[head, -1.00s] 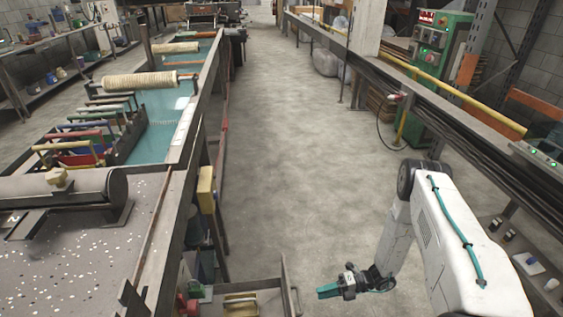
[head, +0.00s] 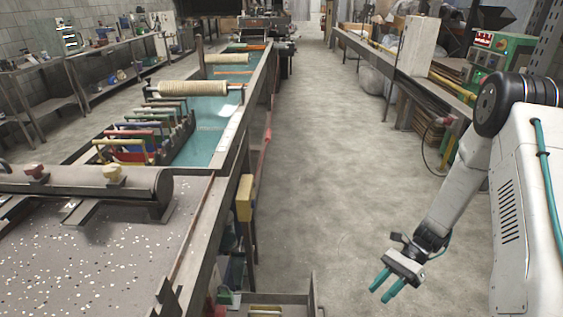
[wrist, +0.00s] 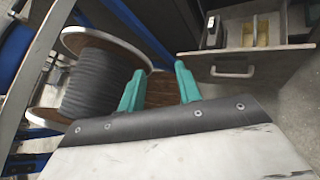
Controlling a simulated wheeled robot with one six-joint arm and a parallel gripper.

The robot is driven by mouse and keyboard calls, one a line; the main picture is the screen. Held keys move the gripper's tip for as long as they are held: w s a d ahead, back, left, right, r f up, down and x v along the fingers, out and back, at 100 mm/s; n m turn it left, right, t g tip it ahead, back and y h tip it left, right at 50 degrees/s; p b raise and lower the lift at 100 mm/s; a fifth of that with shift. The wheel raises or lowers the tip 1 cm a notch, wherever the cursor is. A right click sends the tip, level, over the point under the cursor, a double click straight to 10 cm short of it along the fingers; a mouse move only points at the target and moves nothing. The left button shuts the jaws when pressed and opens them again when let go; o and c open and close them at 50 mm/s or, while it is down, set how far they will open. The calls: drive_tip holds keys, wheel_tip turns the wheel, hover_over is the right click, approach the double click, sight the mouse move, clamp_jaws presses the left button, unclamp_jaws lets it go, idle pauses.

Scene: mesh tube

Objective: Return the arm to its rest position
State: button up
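My gripper (head: 386,284) hangs over the concrete aisle floor in the head view, to the right of the long work table. Its two teal fingers point down and to the left, with a gap between them. In the wrist view the fingers (wrist: 158,88) are also apart, and I see nothing held between them. My arm reaches in from the right side of the head view, bent downward at the elbow.
An open drawer (head: 262,300) juts out at the bottom of the head view; the wrist view shows its handle (wrist: 232,72). A cable spool (wrist: 95,85) stands below my gripper. The aisle floor (head: 325,150) ahead is clear between the table and the right-hand rail.

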drive_tip(key=s+r+n+t+h, duration=0.1)
drive_tip(key=s+r+n+h, duration=0.3)
drive_tip(key=r, duration=0.7)
drive_tip(key=s+r+n+h, duration=0.1)
drive_tip(key=r+n+h, duration=0.2)
drive_tip(key=r+n, duration=0.5)
drive_tip(key=s+r+n+t+h, duration=0.3)
drive_tip(key=s+r+t, duration=0.4)
drive_tip(key=s+r, duration=0.5)
wheel_tip(320, 180, up, 6)
drive_tip(key=shift+a+f+n+t+h, duration=0.2)
drive_tip(key=shift+a+n+t+h, duration=0.1)
drive_tip(key=shift+n+h, duration=0.15)
drive_tip(key=shift+s, duration=0.1)
